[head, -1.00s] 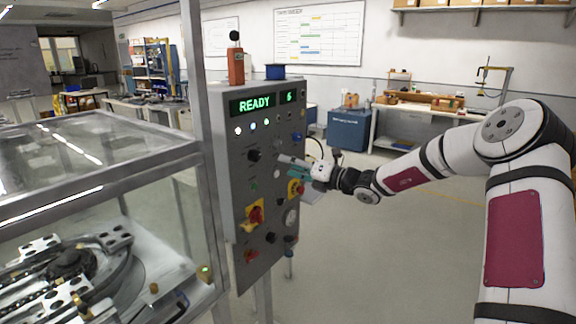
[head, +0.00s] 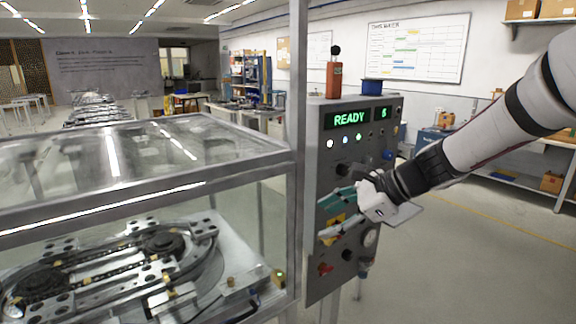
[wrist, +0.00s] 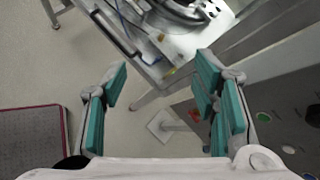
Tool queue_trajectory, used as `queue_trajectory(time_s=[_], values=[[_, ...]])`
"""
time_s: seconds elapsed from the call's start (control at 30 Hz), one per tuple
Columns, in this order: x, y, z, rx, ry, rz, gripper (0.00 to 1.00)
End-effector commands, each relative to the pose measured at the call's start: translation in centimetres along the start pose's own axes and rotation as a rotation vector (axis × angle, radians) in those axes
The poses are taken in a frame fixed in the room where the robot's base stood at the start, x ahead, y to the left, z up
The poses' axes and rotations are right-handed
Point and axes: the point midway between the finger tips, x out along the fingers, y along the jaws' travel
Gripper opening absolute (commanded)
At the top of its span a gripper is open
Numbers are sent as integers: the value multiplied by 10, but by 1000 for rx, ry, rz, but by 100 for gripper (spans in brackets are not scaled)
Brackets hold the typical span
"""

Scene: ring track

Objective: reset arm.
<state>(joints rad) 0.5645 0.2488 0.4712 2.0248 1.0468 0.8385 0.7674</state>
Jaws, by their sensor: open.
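My gripper (head: 335,213) is in front of the grey control panel (head: 318,275) in the head view, covering part of its knobs. In the wrist view my gripper (wrist: 160,100) shows its teal-padded fingers spread wide with nothing between them. My white arm with black bands comes in from the right edge of the head view. The panel's green display (head: 349,120) reads READY and 5 or S. The panel's edge shows at the right of the wrist view. I cannot tell whether the gripper touches the panel.
A glass-walled case (head: 150,190) with a ring track (head: 110,265) stands left of the panel. A red device (head: 334,78) and a blue spool (head: 372,87) sit on top of the panel. A workbench (head: 520,168) stands at the back right. Open floor lies right of the panel.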

Motion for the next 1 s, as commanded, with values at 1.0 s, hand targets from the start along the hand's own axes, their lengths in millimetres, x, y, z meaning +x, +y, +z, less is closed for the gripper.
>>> queue_trajectory(time_s=[1.0], values=[[-195,226,-3,-1702,657,553,54]])
